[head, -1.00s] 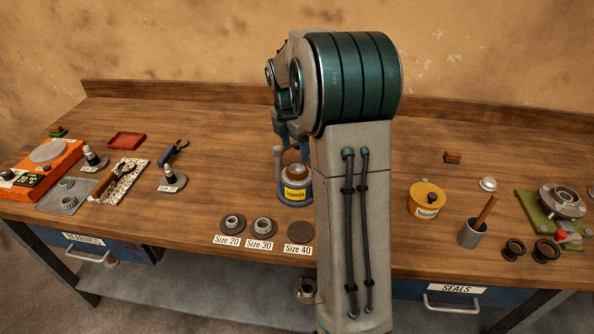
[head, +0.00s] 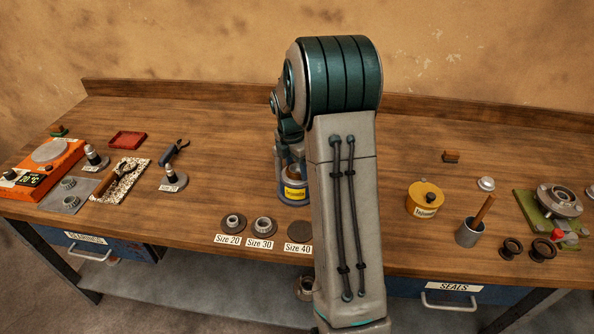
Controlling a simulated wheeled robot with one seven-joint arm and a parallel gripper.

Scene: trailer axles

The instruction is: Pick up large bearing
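Two bearings sit on labelled round stands at the front of the bench: the Size 20 bearing (head: 233,221) and the Size 30 bearing (head: 263,225). The Size 40 stand (head: 299,230) shows a flat, bare dark top.
A yellow tin (head: 425,198), a grey cup (head: 467,234) and a green fixture (head: 552,205) stand right. The back middle of the bench is mostly clear.

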